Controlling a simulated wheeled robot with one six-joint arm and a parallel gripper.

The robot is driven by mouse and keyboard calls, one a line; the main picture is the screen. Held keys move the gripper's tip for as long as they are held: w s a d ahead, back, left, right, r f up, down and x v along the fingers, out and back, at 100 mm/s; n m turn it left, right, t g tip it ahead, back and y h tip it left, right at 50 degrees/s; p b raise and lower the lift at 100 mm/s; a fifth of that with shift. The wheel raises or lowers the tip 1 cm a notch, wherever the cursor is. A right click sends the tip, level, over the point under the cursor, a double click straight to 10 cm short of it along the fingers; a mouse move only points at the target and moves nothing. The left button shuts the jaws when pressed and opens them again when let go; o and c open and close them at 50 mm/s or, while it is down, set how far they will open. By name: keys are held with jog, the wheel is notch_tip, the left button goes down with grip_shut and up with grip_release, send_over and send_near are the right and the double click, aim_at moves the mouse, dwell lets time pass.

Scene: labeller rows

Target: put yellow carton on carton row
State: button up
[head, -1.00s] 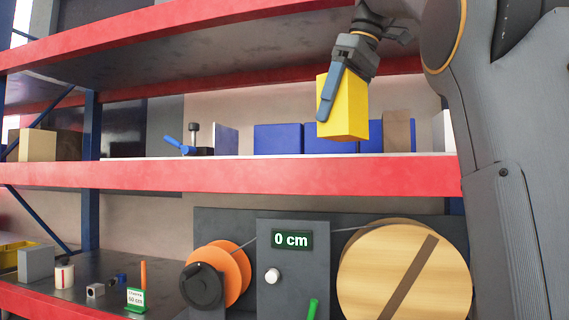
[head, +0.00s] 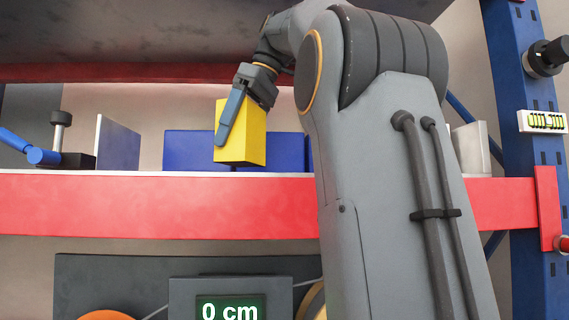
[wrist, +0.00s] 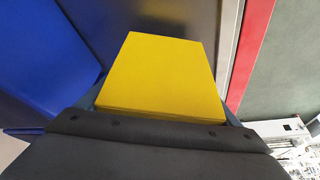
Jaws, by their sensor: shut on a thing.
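The yellow carton (head: 247,136) is held upright by my gripper (head: 232,118), whose blue-grey finger lies along its near side. In the wrist view the yellow carton (wrist: 163,75) fills the space in front of the dark gripper body (wrist: 150,150). In the head view the carton overlaps a row of blue cartons (head: 187,150) on the middle shelf. I cannot tell whether its bottom touches the shelf. Part of the row is hidden behind my arm. A blue carton (wrist: 45,55) also shows at left in the wrist view.
The shelf has a red front beam (head: 150,205). A pale box (head: 470,148) stands at right, near the blue rack post (head: 515,90). A shelf hangs above.

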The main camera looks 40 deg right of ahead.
jog(key=s+d+p, duration=0.1)
jog(key=s+d, duration=0.2)
jog(key=d, duration=0.1)
jog(key=s+d+p, duration=0.1)
jog(key=s+d, duration=0.2)
jog(key=d, duration=0.2)
jog(key=s+d+p, duration=0.2)
jog(key=s+d, duration=0.1)
jog(key=d, duration=0.2)
jog(key=shift+d, duration=0.25)
jog(key=shift+f, duration=0.2)
jog(key=shift+f+p, duration=0.45)
jog(key=shift+f, duration=1.1)
jog(key=shift+w+f, duration=0.1)
jog(key=shift+f, duration=0.1)
jog(key=o, duration=1.2)
jog(key=shift+r, duration=0.1)
